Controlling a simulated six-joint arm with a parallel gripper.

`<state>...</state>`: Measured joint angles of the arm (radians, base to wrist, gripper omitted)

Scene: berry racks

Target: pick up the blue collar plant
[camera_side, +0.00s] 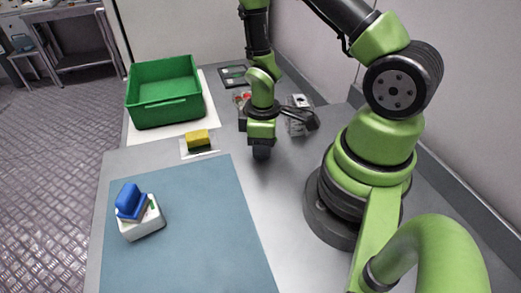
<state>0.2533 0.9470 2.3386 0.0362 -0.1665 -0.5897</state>
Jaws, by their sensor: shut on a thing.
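My gripper (262,152) hangs low over the grey bench, right of the yellow block and in front of my base. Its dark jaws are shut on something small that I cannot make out. No plant with a blue collar can be picked out in this view. A small red thing (247,95) shows just behind my wrist, partly hidden by it. A blue object (130,200) sits on a white box (143,226) at the left of the blue-grey mat, well apart from my gripper.
A green crate (165,113) stands on a white sheet at the back left. A yellow block (197,138) lies in front of it. A dark panel (232,74) and a grey part (298,103) lie behind my wrist. The mat (195,240) is mostly clear. A wall bounds the right.

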